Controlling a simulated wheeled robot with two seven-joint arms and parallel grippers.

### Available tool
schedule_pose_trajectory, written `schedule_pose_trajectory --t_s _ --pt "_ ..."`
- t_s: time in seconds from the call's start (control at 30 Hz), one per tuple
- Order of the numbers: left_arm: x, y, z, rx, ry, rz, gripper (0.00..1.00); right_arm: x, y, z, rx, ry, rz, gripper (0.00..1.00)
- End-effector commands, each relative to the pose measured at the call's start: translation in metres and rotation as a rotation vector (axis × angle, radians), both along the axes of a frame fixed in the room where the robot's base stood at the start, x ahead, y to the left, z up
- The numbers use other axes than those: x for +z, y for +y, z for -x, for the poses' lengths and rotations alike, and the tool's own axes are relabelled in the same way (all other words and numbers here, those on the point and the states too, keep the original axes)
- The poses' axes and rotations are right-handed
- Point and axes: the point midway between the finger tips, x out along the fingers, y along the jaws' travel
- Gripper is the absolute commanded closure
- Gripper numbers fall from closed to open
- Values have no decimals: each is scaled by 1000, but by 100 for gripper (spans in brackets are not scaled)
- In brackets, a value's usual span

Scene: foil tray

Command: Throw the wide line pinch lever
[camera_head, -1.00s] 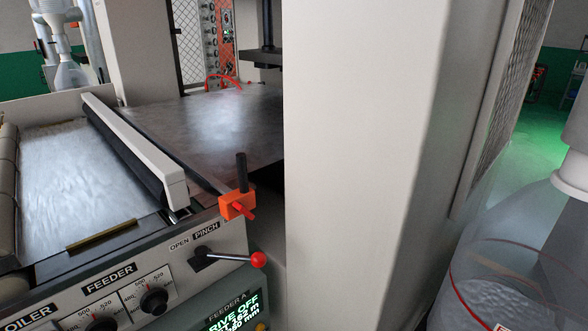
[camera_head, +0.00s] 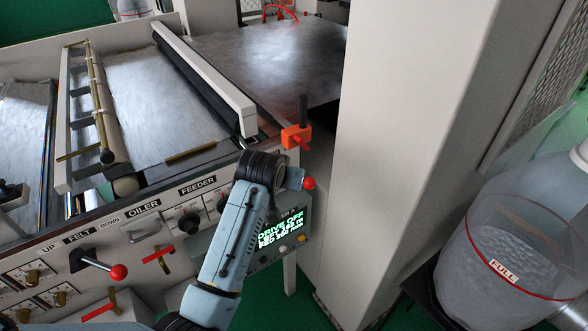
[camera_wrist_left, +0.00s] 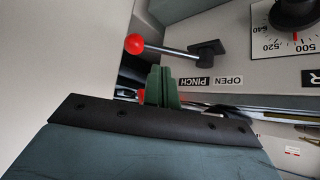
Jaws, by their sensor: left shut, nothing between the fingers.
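The pinch lever, with a red ball (camera_head: 310,183) on a thin rod, is on the feeder panel; my left wrist hides its pivot in the head view. In the left wrist view, which is upside down, the red ball (camera_wrist_left: 135,44) is at the left end of the rod, and the dark pivot is at its right. The rod lies on the side of the PINCH label (camera_wrist_left: 196,82), away from OPEN. My left gripper (camera_wrist_left: 162,72) is shut and empty, with its green fingertips close to the rod; I cannot tell whether they touch. My right gripper is out of view.
An orange clamp (camera_head: 297,137) juts from the panel corner near the lever. A tall pale column (camera_head: 400,160) stands to the right. A felt lever (camera_head: 118,271) with a red ball is at lower left. A display box (camera_head: 283,240) sits below the pinch lever.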

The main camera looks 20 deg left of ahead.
Motion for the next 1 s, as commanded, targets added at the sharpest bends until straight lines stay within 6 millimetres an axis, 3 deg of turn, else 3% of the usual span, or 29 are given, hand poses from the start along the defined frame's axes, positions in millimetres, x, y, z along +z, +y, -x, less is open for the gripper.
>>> schedule_pose_trajectory --t_s 0.07,0.17,0.7,1.0 --pt "20 2 -2 10 -16 5 100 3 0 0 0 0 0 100" --pt "22 2 -5 13 -19 7 100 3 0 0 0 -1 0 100" --pt "-33 4 -56 11 -17 8 100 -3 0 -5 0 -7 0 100" --pt "-47 5 -71 12 -19 7 100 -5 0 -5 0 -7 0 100"
